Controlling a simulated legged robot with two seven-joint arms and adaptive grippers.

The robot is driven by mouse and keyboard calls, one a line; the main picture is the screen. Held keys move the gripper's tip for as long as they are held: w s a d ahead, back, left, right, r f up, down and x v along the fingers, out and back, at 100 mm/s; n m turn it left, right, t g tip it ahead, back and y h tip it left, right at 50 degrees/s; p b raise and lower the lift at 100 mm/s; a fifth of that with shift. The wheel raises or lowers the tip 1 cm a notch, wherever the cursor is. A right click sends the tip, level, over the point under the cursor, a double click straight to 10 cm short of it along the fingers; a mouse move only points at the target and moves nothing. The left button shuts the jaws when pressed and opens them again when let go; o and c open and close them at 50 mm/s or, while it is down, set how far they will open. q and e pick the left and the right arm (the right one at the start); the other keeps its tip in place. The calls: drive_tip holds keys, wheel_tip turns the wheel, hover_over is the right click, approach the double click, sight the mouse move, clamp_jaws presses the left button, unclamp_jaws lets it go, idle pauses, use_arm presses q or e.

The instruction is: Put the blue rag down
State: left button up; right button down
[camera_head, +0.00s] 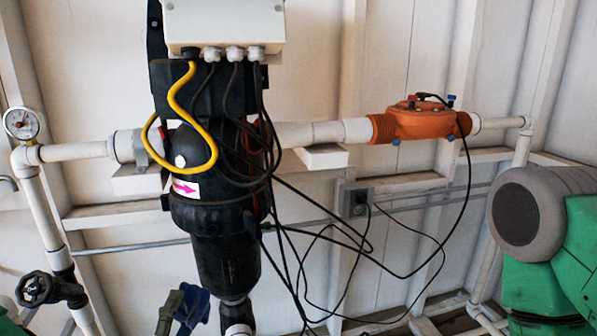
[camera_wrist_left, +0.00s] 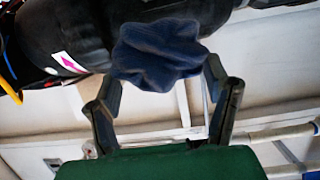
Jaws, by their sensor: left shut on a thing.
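The blue rag (camera_wrist_left: 158,54) is bunched between the fingertips of my left gripper (camera_wrist_left: 160,82) in the left wrist view. The gripper is shut on it. In the head view the rag (camera_head: 192,307) shows low, left of the lower end of the black reactor body, with my left gripper (camera_head: 178,308) beside it. Whether the rag touches the black body cannot be told. No fingers of my right gripper show; a green and grey arm part of mine fills the right side of the head view.
The black UV reactor (camera_head: 228,265) hangs on white pipes under a white box (camera_head: 225,22). Loose black cables (camera_head: 330,235) droop to its right. A black valve (camera_head: 50,289) and gauge (camera_head: 21,123) are at left. An orange fitting (camera_head: 420,123) sits on the right pipe.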

use_arm(q)
drive_tip(key=s+a+f, duration=0.1)
drive_tip(key=s+f, duration=0.2)
drive_tip(key=s, duration=0.6)
drive_tip(key=shift+s, duration=0.2)
use_arm(e)
drive_tip(key=shift+r, duration=0.65)
use_arm(q)
drive_tip(key=shift+f, duration=0.1)
drive_tip(key=shift+w, duration=0.15)
